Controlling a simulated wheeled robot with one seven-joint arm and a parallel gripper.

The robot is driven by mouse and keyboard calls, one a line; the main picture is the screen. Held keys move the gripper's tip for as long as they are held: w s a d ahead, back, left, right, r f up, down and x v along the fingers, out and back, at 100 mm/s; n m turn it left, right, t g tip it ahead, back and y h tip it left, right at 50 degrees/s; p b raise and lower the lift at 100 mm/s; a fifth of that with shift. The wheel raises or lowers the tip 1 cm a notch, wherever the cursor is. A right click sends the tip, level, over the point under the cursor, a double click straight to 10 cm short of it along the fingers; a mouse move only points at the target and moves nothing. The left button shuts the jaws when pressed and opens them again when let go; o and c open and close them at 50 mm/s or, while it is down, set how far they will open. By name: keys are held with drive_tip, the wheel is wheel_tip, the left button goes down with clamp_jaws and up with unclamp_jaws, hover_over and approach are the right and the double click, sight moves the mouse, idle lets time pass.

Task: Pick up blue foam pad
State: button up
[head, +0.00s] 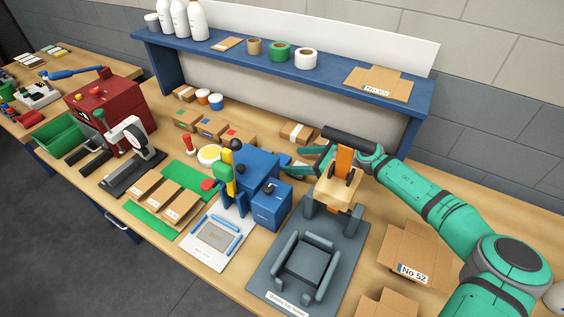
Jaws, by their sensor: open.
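I cannot single out a blue foam pad with certainty. Blue strips (230,223) also frame a tan plate on a white board at the front. My gripper (287,160) is at the end of the teal arm, behind the grey press with the orange handle (343,160). Its teal fingers point left and are apart, with nothing seen between them. The press partly hides the gripper.
A blue machine (258,170) stands left of my gripper. The grey press base (268,283) is in front. A cardboard box (297,132) is close behind. The blue shelf (330,80) overhangs the back. Flat cartons (415,252) lie at the right.

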sight(283, 159)
drive_tip(key=x, duration=0.5)
drive_tip(key=shift+s+a+r, duration=0.1)
drive_tip(key=shift+r, duration=0.05)
